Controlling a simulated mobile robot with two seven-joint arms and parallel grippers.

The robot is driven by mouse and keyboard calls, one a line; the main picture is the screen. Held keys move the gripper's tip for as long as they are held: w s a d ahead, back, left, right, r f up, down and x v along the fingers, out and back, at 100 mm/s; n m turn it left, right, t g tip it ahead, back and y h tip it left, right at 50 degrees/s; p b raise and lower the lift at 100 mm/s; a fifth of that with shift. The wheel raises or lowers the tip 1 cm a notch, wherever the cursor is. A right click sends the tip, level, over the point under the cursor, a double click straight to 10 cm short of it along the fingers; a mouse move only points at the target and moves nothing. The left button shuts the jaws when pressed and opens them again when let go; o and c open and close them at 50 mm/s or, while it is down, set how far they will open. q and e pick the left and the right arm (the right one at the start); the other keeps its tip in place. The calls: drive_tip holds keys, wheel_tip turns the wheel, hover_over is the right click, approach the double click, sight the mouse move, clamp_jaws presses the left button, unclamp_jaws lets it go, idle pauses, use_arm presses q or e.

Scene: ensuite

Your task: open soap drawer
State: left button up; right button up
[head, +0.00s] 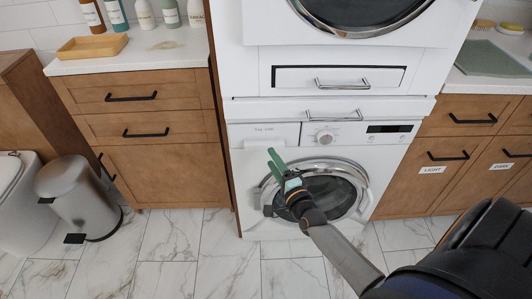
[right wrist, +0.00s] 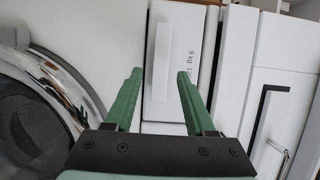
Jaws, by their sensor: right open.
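The soap drawer (head: 270,134) is the white panel at the upper left of the washing machine (head: 375,150); it looks shut. In the right wrist view the drawer front (right wrist: 187,60) appears turned on its side, with printed lettering and a raised white handle (right wrist: 160,60). My right gripper (head: 283,162) has green fingers and is open in front of the machine, below the drawer in the head view. In the right wrist view the handle lies ahead between its open fingers (right wrist: 159,76); I see no grip on it. My left gripper is not in view.
The round washer door (head: 330,190) is just behind my right gripper. A pull-out shelf with a metal handle (head: 333,114) and a drawer (head: 340,77) are above. Wooden cabinets (head: 140,165) flank the machine, and a steel bin (head: 80,195) stands left. The tiled floor in front is clear.

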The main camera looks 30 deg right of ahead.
sight(265, 150)
drive_tip(key=shift+w+d+b, duration=0.15)
drive_tip(key=shift+w+d, duration=0.05)
drive_tip(key=shift+w, duration=1)
drive_tip(key=shift+w+d+b, duration=0.15)
drive_tip(key=shift+w, duration=1)
drive_tip(key=c, duration=0.8)
clamp_jaws()
drive_tip(key=shift+s+f, duration=0.1)
drive_tip(key=shift+f, duration=0.1)
